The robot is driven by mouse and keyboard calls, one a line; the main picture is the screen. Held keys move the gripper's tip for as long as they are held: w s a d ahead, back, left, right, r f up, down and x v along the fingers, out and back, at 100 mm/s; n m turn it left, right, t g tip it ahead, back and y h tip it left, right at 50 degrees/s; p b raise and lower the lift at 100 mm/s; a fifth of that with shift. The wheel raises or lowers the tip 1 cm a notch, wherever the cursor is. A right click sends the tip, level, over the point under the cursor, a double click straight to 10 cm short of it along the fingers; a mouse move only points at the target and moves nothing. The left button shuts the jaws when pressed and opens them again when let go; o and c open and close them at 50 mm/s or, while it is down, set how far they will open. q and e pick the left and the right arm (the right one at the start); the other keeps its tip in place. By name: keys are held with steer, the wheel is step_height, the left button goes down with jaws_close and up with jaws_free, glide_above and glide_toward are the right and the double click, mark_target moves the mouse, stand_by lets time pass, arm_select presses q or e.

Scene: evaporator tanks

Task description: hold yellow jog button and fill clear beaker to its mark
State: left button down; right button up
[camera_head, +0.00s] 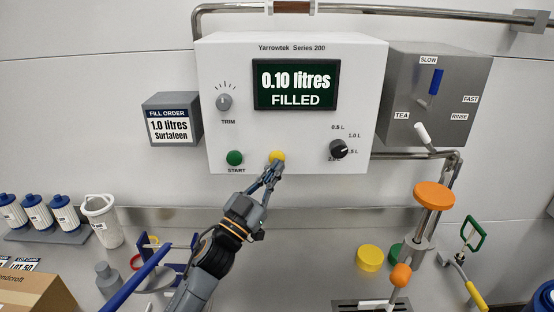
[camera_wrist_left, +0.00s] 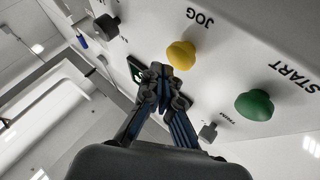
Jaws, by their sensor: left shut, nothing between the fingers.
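The yellow jog button (camera_head: 277,156) is on the lower front of the white control box (camera_head: 230,80). It also shows, marked JOG, in the left wrist view (camera_wrist_left: 181,55). My left gripper (camera_head: 272,172) is shut and empty, its fingertips just below the button in the head view. In the left wrist view the fingertips (camera_wrist_left: 161,75) appear beside the button; I cannot tell whether they touch it. The green display (camera_head: 295,84) reads 0.10 litres FILLED. I cannot make out a clear beaker. My right gripper is not in view.
The green START button (camera_head: 234,158) is left of the jog button, and a black volume dial (camera_head: 338,149) is right. A FILL ORDER sign (camera_head: 171,125) reads 1.0 litres. An orange-topped valve (camera_head: 434,196) stands at right. A white jug (camera_head: 102,220) stands at left.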

arm_select(q)
steer(key=s+p, duration=0.2)
steer(key=s, duration=0.3)
stand_by(2.7)
